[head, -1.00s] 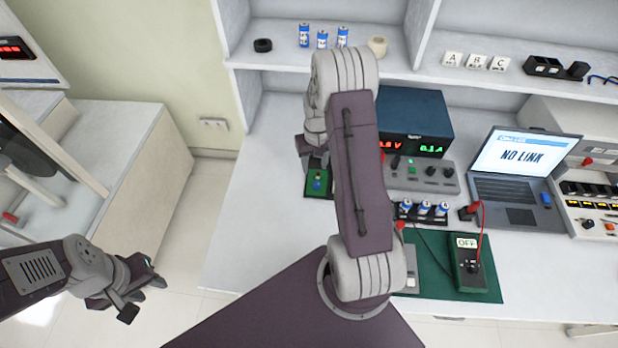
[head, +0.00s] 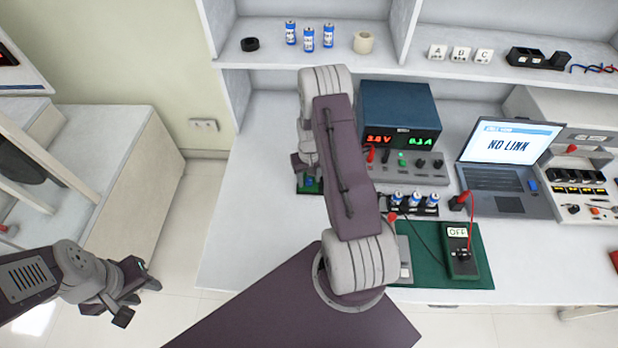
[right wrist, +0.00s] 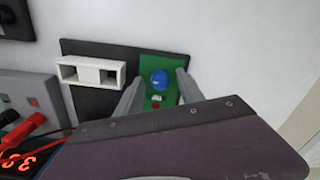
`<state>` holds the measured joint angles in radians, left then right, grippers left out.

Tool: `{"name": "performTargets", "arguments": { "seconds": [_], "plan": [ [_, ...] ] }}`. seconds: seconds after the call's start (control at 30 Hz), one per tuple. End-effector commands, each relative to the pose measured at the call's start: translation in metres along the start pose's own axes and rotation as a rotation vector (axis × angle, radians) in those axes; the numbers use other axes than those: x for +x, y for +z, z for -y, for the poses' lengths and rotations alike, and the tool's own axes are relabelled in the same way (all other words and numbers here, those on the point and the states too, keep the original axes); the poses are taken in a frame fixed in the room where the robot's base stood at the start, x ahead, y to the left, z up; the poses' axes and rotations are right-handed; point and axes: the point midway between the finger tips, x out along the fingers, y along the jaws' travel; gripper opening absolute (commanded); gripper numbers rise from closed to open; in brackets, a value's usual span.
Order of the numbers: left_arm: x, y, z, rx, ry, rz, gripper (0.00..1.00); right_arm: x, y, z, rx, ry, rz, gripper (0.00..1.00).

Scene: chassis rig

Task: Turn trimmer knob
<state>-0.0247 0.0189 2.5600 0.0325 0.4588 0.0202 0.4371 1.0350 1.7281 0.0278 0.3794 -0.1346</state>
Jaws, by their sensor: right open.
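The blue round trimmer knob (right wrist: 159,80) sits on a small green board (right wrist: 148,66) in the right wrist view. My right gripper (right wrist: 160,87) is open, with one finger on each side of the knob and nothing held. I cannot tell if either finger touches the knob. In the head view my right gripper (head: 304,162) is over the green board (head: 317,188), and the arm hides much of it. A bit of blue (head: 309,181) shows there. My left gripper (head: 140,298) looks open and empty, over the floor left of the bench.
A power supply (head: 400,108) with lit red and green digits stands behind my right arm. The bench left of the board is clear.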

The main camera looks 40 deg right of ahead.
Motion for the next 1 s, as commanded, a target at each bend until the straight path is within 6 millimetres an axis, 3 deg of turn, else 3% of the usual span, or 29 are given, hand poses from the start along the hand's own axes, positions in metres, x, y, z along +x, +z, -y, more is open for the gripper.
{"name": "performTargets", "arguments": {
  "seconds": [0.03,0.17,0.33,0.53,0.8,0.83,0.9,1.0],
  "plan": [
    [0.0000,0.0000,0.0000,0.000,0.000,0.000,0.36,-0.0001,0.0000,0.0000,0.000,0.000,0.000,0.37],
    [0.0000,0.0000,0.0000,0.000,0.000,0.000,0.36,-0.0003,0.0001,0.0000,0.000,0.000,0.000,0.00],
    [0.0010,0.0001,0.0000,0.000,0.000,0.000,0.36,0.0000,0.0000,-0.0001,-0.024,0.000,0.000,0.00],
    [0.0038,0.0004,0.0001,0.000,0.000,0.000,0.36,-0.0004,-0.0002,-0.0004,-0.193,0.000,0.002,0.00],
    [0.0034,0.0004,0.0001,0.000,0.000,0.000,0.36,-0.0010,-0.0003,-0.0004,-0.210,0.000,0.002,0.00],
    [0.0033,0.0004,0.0001,0.000,0.000,0.000,0.36,-0.0011,-0.0003,-0.0004,-0.210,0.000,0.002,0.26],
    [0.0033,0.0004,0.0001,0.000,0.000,0.000,0.36,-0.0010,-0.0003,-0.0004,-0.210,0.000,0.002,0.45],
    [0.0034,0.0003,0.0001,0.000,0.000,0.000,0.36,-0.0009,-0.0002,-0.0004,-0.210,0.000,0.002,0.45]
  ]
}}
